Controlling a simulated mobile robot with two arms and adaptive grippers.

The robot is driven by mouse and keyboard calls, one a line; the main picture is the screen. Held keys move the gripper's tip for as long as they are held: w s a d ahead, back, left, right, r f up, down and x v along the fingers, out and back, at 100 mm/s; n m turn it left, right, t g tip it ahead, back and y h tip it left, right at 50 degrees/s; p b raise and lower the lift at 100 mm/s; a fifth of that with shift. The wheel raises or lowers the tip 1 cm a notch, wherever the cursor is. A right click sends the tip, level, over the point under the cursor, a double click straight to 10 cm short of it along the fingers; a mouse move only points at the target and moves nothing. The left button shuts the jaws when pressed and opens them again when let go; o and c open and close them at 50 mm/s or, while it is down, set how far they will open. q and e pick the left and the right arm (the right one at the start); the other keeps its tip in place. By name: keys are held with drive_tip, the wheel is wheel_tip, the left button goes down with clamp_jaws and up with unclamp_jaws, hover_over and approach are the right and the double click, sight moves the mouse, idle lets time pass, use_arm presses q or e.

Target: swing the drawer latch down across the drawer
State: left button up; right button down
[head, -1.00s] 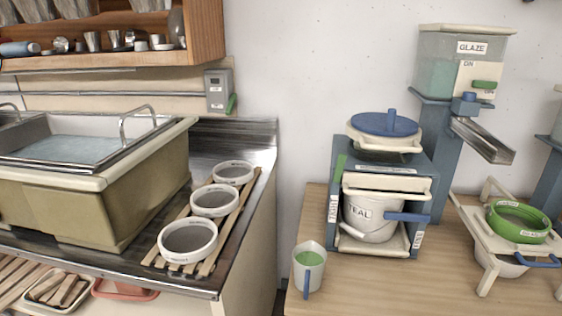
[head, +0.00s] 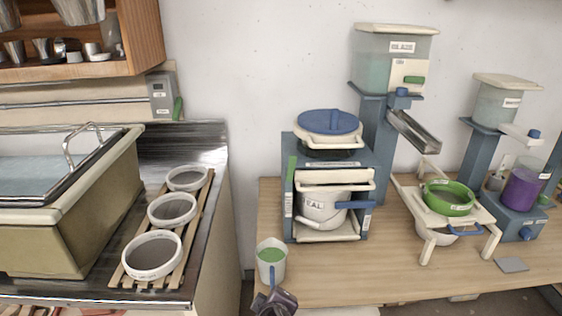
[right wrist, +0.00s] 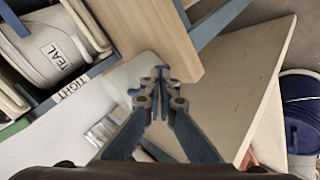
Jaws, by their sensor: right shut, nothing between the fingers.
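The blue-grey cabinet (head: 372,160) stands on the wooden table and holds a white bucket marked TEAL (head: 322,208) in its open lower bay. A pale drawer-like front (head: 330,177) lies above the bucket. A narrow green bar, which looks like the latch (head: 291,170), stands upright on the cabinet's left front edge. My right gripper (head: 272,298) is low in front of the table's left front corner, below the cabinet and apart from it. In the right wrist view its fingers (right wrist: 160,82) are closed with nothing between them. My left gripper is out of view.
A stand with a green sieve (head: 448,198) is right of the cabinet. A sink counter with several round sieves (head: 172,210) is at left.

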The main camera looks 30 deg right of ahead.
sight(291, 168)
drive_tip(key=w+d+r+n+t+h, duration=0.1)
drive_tip(key=w+r+h, duration=0.1)
drive_tip(key=w+r, duration=0.5)
drive_tip(key=w+d+r+n+t+h, duration=0.1)
drive_tip(key=w+r+t+h, duration=0.15)
drive_tip(key=r, duration=0.85)
drive_tip(key=w+d+r+t+h, duration=0.1)
drive_tip(key=w+d+r+h, duration=0.2)
drive_tip(key=r, duration=0.5)
drive_tip(key=s+d+p+x, duration=0.1)
drive_tip(key=p+x, duration=0.4)
drive_tip(key=x, duration=0.5)
drive_tip(key=shift+d+f, duration=0.4)
drive_tip(key=shift+s+y, duration=0.1)
drive_tip(key=shift+y, duration=0.15)
